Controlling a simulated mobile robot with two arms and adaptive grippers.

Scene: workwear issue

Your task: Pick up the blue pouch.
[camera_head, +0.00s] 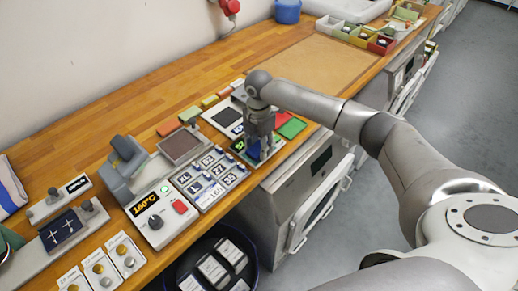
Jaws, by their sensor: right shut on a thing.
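The blue pouch (253,152) is in the middle of the head view, low over a small dark tray or panel near the bench's front edge. My right gripper (258,146) points down and is shut on the pouch, hiding part of it. I cannot tell whether the pouch still touches the surface under it. My left gripper is not in view.
A panel of size keys (208,178) and a heat-press control box (165,212) stand left of the gripper. Red and green pieces (291,127) lie just right. A brown mat (318,62) leaves clear room farther back. A dark bin (212,265) stands below the front edge.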

